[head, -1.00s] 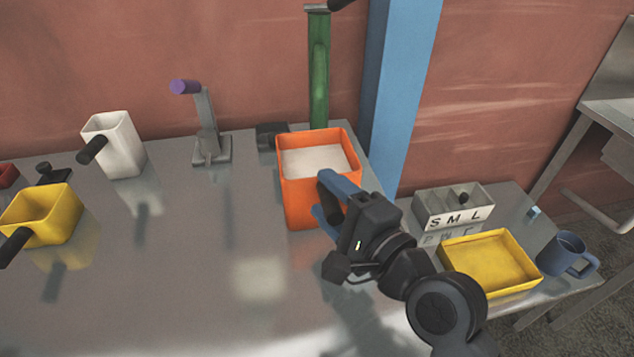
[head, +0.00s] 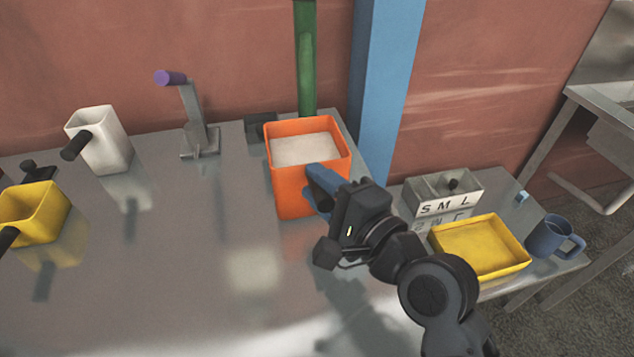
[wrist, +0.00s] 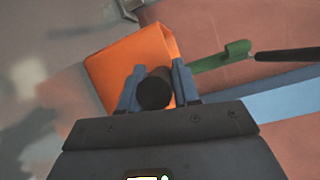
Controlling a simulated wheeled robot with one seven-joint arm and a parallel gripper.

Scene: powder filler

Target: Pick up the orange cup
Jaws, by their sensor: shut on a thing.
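The orange cup (head: 291,190) is a square, open container with white powder (head: 304,149) in it. It stands upright towards the back of the metal table; I cannot tell whether its base touches the table. My gripper (head: 318,188) is at the cup's front right side. In the wrist view, the orange cup (wrist: 122,62) lies just beyond the blue fingers, and my gripper (wrist: 156,92) is shut on its dark round handle (wrist: 155,93). In the head view the handle is hidden behind the fingers.
A green post (head: 306,60) and blue pillar (head: 384,90) rise behind the cup. On the right are an S M L box (head: 443,195), a yellow tray (head: 480,247) and a blue mug (head: 553,238). A white cup (head: 105,142) and yellow cup (head: 38,215) stand left. The table's middle is clear.

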